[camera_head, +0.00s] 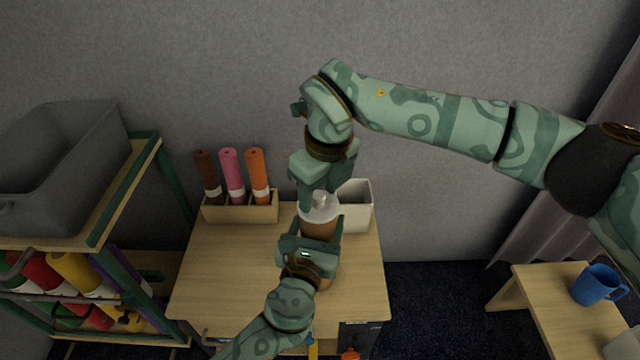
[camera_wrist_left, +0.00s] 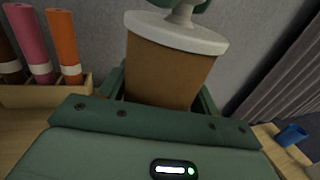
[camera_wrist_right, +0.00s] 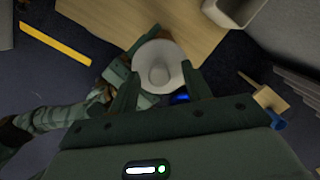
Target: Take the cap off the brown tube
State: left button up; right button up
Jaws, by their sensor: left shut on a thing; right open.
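The brown tube (camera_head: 318,230) stands roughly upright over the wooden table (camera_head: 225,265), with a white cap (camera_head: 319,213) that has a narrow knob on top. In the left wrist view, the tube (camera_wrist_left: 168,72) sits between my left fingers, and the cap (camera_wrist_left: 178,34) is on its top. My left gripper (camera_head: 310,232) is shut on the tube. My right gripper (camera_head: 318,198) comes down from above and is open, its fingers on either side of the cap's knob. In the right wrist view, the cap (camera_wrist_right: 160,62) lies between the two open fingertips. I cannot tell if they touch it.
A wooden holder (camera_head: 240,213) with brown, pink and orange rolls stands at the table's back left. A white bin (camera_head: 357,205) stands close behind the tube. A shelf with a grey bin (camera_head: 60,160) is on the left. A blue mug (camera_head: 597,284) is on a small table at right.

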aim_at(319, 195)
grip_shut()
jog(key=shift+r, duration=0.2)
dwell(0.3)
jog(key=shift+r, duration=0.95)
jog(key=shift+r, duration=2)
pick_arm(q)
jog(key=o, duration=1.5)
jog(key=shift+c, duration=0.2)
